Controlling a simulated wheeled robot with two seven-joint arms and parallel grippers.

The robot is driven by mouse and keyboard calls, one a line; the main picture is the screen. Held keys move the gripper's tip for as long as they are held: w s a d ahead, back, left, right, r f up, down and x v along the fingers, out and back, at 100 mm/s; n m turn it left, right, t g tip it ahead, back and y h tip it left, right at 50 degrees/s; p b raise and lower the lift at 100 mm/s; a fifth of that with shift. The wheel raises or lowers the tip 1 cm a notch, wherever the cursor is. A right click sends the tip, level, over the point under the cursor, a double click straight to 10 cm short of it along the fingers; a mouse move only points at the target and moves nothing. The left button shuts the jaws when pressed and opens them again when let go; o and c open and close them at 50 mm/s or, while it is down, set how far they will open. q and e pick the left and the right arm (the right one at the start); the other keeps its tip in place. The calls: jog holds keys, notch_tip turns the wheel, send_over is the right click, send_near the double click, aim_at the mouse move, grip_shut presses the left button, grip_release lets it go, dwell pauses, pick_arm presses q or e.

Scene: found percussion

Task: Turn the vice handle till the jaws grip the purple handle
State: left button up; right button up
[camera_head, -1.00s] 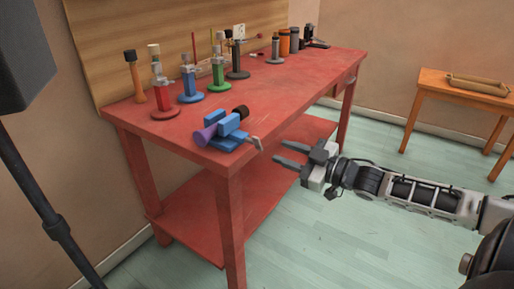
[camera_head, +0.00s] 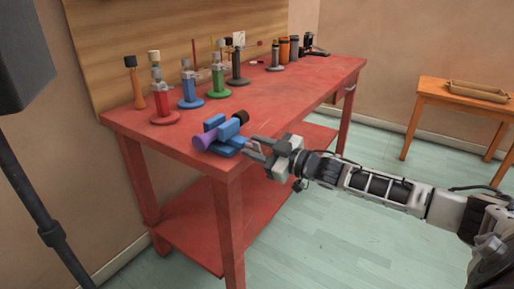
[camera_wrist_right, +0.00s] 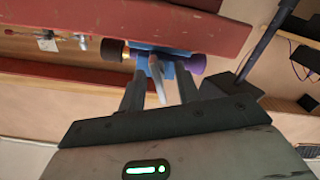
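The blue vice (camera_head: 214,136) sits at the near corner of the red workbench. The purple handle (camera_head: 204,138) lies across it, with a dark end on the far side; I cannot tell whether the jaws touch it. The grey vice handle (camera_head: 254,148) projects over the bench's front edge. My right gripper (camera_head: 257,146) reaches it from the right, its fingers apart. In the right wrist view, the vice handle (camera_wrist_right: 156,78) stands between the two fingers, with gaps visible beside it. The purple end (camera_wrist_right: 197,63) shows behind the right finger. My left gripper is out of view.
Several coloured stands, including a red one (camera_head: 164,117) and a blue one (camera_head: 190,102), line the back of the workbench (camera_head: 290,102). A dark pole (camera_head: 45,215) stands at left. An orange side table (camera_head: 428,88) holds a tray. Floor space in front of the bench is clear.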

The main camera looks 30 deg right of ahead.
grip_shut()
jog(key=shift+r+m+p, duration=0.25)
jog(key=shift+m+p, duration=0.25)
jog(key=shift+p, duration=0.6)
jog(key=shift+f, duration=0.2)
grip_release()
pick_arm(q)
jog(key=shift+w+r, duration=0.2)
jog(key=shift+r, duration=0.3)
